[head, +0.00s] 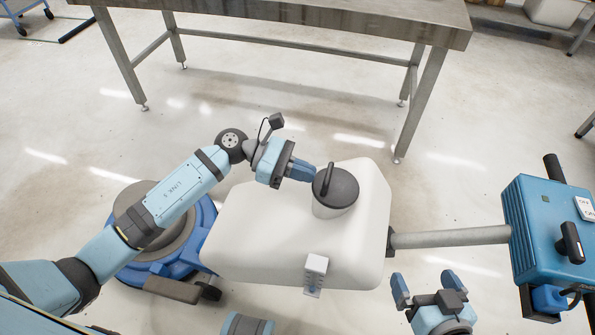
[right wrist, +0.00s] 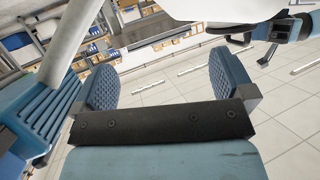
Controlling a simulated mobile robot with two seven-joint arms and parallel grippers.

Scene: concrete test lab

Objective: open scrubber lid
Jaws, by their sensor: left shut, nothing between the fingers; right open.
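The scrubber's white tank (head: 265,230) fills the middle of the head view. Its round dark grey lid (head: 343,192) sits on the neck at the tank's upper right, with a raised black grip on top. The lid looks closed. My left gripper (head: 311,173) is shut and empty, with its fingertips close to the lid's left side; I cannot tell whether they touch. My right gripper (head: 425,279) is open and empty at the lower right, beside the tank and below the handle bar. Its two spread fingers also show in the right wrist view (right wrist: 165,78).
A grey bar (head: 450,237) runs from the tank to a blue control box (head: 540,235) at the right. The scrubber's blue base (head: 150,262) is at the left. A metal table (head: 290,15) stands behind, with clear floor between.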

